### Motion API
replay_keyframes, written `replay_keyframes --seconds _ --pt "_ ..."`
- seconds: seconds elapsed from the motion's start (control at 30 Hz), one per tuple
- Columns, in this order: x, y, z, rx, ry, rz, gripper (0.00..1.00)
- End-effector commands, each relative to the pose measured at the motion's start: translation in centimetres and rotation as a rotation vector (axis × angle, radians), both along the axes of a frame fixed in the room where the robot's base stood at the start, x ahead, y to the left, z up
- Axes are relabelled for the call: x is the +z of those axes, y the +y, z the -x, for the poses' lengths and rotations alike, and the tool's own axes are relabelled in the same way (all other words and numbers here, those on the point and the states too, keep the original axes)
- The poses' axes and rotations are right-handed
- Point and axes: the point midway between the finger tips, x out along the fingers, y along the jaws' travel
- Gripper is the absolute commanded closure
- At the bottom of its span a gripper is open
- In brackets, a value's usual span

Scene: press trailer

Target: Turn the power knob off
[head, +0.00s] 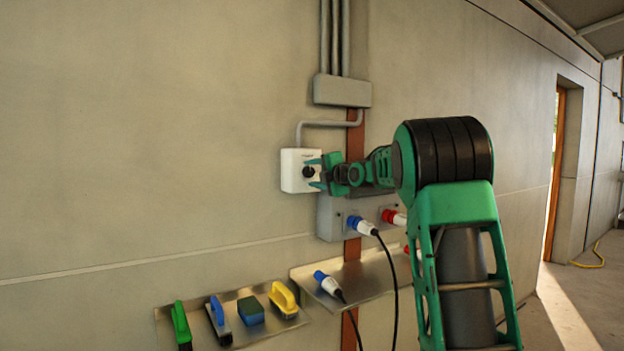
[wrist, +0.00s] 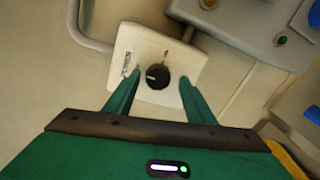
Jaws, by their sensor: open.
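The power knob (head: 308,172) is a round black dial on a white wall box (head: 293,182). In the wrist view the knob (wrist: 157,76) sits near the middle of the white box (wrist: 137,45), with a pale pointer line toward its left side. My gripper (head: 314,172) is at the front of the box. In the wrist view my gripper (wrist: 159,82) is open, one green finger on each side of the knob. Gaps show between the fingers and the knob, and it is not held. The depth between fingertips and box is hard to tell.
A grey socket panel (head: 329,218) with a blue plug (head: 360,225) and red plug (head: 393,217) is below right of the box. Black cables hang there. Below are a metal shelf (head: 305,275) and a tray (head: 165,322) with brushes. Grey conduit (head: 330,124) runs above.

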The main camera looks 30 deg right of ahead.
Motion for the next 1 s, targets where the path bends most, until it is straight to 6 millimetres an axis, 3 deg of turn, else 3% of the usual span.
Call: replay_keyframes --seconds 0.17,0.63,1.0 --pt "0.2 -0.1 1.2 -0.002 -0.001 0.0 0.5" --pt "0.7 -0.3 9.1 0.0 0.0 -0.001 0.5" --pt "0.7 -0.4 10.6 0.001 0.001 0.0 0.5"
